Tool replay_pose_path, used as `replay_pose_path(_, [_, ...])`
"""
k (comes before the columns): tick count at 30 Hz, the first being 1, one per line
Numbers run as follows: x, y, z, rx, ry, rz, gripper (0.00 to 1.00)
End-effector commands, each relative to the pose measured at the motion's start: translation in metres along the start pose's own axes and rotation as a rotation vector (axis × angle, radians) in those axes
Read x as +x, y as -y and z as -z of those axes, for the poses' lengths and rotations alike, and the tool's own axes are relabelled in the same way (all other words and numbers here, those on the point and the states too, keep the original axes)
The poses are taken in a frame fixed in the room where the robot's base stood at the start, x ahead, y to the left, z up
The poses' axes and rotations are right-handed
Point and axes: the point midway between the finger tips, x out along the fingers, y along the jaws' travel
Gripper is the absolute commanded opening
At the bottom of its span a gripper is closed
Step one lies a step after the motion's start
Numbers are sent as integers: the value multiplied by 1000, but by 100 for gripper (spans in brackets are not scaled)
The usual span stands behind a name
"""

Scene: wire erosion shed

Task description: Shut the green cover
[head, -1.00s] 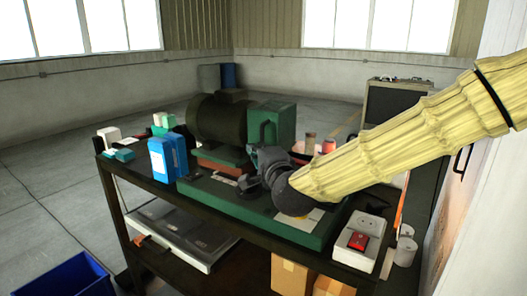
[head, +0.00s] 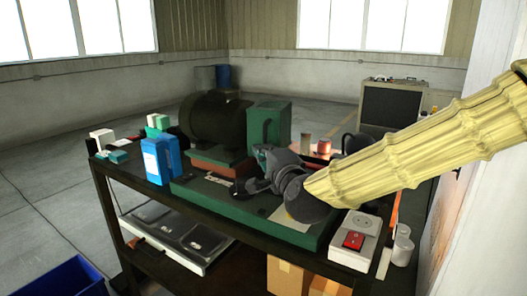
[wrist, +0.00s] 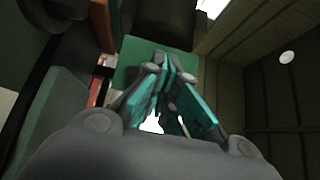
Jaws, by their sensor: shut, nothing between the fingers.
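The green cover (head: 270,122) is a boxy green part with a dark upright handle, standing on the green-based machine beside the dark motor. I cannot tell its hinge or how far open it is. My gripper (head: 259,152) is just in front of its lower part, with teal finger pads showing. In the wrist view my gripper (wrist: 168,66) has its fingertips together and empty. A green surface (wrist: 139,55), perhaps the cover, lies just beyond the fingertips. I cannot tell whether they touch. My gripper and wrist hide part of the machine.
The dark motor (head: 213,118) stands left of the cover. Blue boxes (head: 160,160) stand at the bench's left. A round reddish item and a small cylinder (head: 305,143) are right of the cover. A white box with a red switch (head: 354,240) sits at the front right corner.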

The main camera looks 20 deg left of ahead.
Motion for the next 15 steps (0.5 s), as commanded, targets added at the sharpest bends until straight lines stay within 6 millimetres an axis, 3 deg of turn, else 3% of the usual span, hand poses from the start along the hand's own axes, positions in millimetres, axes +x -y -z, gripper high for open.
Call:
replay_pose_path(6, [-24,-3,-35,-1,3,-3,0])
replay_pose_path(15, [-45,-2,-63,-1,2,-3,0])
